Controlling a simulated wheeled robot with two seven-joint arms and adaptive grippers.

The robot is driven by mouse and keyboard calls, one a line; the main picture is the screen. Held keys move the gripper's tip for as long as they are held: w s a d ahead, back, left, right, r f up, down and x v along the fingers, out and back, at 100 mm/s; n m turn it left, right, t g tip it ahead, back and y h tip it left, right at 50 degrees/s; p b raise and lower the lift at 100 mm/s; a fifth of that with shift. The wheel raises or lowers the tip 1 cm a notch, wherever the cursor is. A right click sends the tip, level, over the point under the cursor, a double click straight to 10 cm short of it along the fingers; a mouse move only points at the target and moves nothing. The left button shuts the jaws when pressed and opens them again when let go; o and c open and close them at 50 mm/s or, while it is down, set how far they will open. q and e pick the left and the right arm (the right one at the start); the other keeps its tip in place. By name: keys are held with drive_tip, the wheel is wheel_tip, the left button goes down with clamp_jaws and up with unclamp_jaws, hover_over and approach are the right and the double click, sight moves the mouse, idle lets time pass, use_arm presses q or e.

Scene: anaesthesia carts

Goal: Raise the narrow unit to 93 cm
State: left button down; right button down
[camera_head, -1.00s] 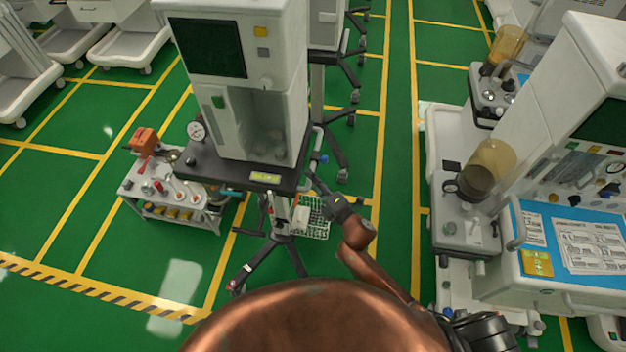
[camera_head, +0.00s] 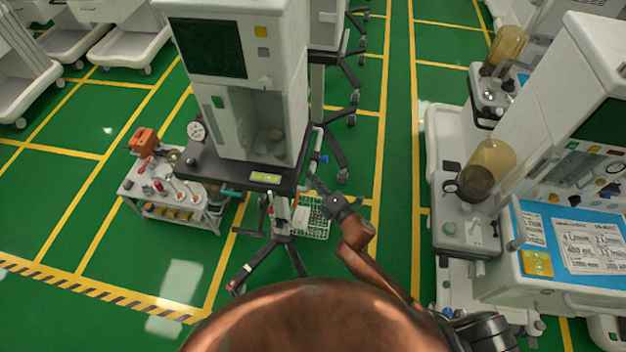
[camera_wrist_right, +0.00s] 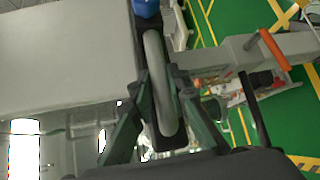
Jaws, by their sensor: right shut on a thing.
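The narrow unit (camera_head: 275,60) is a tall white housing with a dark screen, on a dark shelf (camera_head: 215,172) above a post and wheeled legs. A small yellow-green display (camera_head: 265,178) is on the shelf's front edge. A grey curved handle (camera_head: 317,145) is at the unit's right side; it also shows in the right wrist view (camera_wrist_right: 158,75). My right gripper (camera_head: 314,178) reaches that side from below. In the wrist view its fingers (camera_wrist_right: 160,105) are shut on the handle, one on each side. My left gripper is not in view.
A low cart with an orange item (camera_head: 144,140) stands left of the unit. A green basket (camera_head: 313,216) is behind the post. A large white machine with a blue top (camera_head: 570,240) stands at the right. Green floor (camera_head: 400,130) is free between them.

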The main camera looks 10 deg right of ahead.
drive_tip(key=shift+f, duration=0.4)
drive_tip(key=c, duration=1.8)
unclamp_jaws()
drive_tip(key=shift+c, duration=0.2)
drive_tip(key=shift+r, duration=0.1)
drive_tip(key=v, duration=1.2)
